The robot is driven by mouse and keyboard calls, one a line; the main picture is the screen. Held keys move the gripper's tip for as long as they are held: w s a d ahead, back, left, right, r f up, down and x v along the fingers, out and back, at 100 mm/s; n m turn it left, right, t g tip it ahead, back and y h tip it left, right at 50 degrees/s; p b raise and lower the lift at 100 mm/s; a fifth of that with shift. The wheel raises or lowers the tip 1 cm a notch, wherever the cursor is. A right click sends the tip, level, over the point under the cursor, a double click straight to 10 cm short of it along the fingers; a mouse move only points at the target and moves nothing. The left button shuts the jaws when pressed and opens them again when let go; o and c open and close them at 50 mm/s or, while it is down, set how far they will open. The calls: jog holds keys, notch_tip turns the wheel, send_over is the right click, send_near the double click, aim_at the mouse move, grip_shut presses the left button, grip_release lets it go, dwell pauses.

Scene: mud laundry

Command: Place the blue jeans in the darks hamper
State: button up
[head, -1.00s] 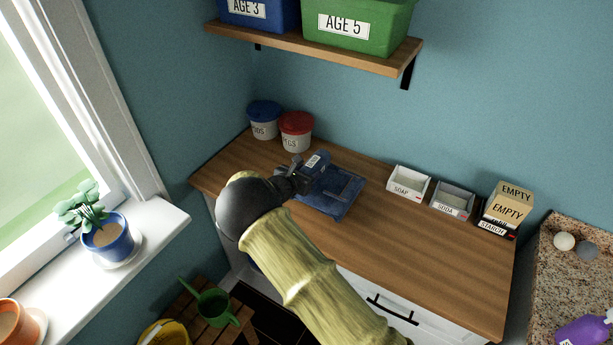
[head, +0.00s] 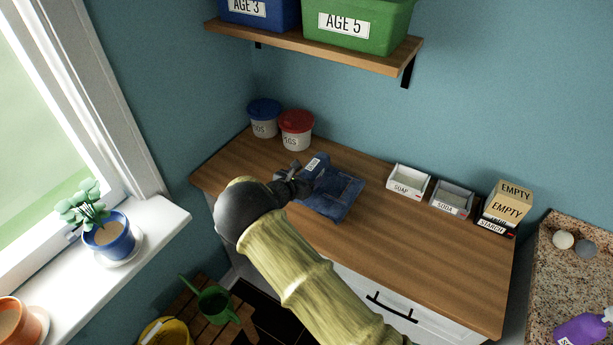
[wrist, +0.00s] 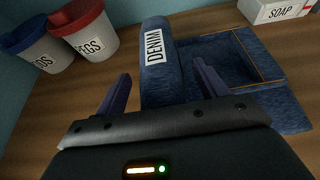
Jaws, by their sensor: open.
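The folded blue jeans (head: 339,196) lie on the wooden counter, with a raised roll bearing a white DENIM label; the jeans also show in the wrist view (wrist: 229,62). My gripper (head: 304,178) is at the near left side of the jeans. In the wrist view my gripper (wrist: 160,88) is open, with one finger on each side of the labelled roll. I cannot tell whether the fingers touch it. The darks hamper is not identifiable in these views.
Two lidded tubs, blue-lidded (head: 263,117) and red-lidded (head: 296,129), stand behind the gripper. A soap box (head: 408,181), a soda box (head: 452,198) and stacked boxes (head: 507,205) stand to the right. A shelf (head: 320,48) with bins hangs above. The counter front (head: 420,245) is clear.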

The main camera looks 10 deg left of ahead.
jog(key=b+v, duration=0.2)
jog(key=v, duration=0.9)
jog(key=shift+b, duration=0.4)
jog(key=shift+r, duration=0.1)
jog(key=s+d+r+m+g, duration=0.1)
jog(key=s+d+m+g, duration=0.25)
jog(key=d+m, duration=0.55)
jog(key=s+d+r+m+g, duration=0.15)
jog(key=d+m+g, duration=0.35)
jog(key=d, duration=0.9)
jog(key=s+d+r+m+g+y, duration=0.1)
jog(key=s+d+r+m+y, duration=0.1)
jog(key=s+d+m, duration=0.3)
jog(key=s+d+r+m+y, duration=0.2)
jog(key=s+d+r+m, duration=0.2)
jog(key=s+m, duration=0.7)
jog(key=shift+s+d+m+g+y, duration=0.2)
jog(key=shift+d+m+g+y, duration=0.15)
jog(key=shift+d+m, duration=0.45)
jog(key=shift+o, duration=0.3)
jog(key=shift+a, duration=0.2)
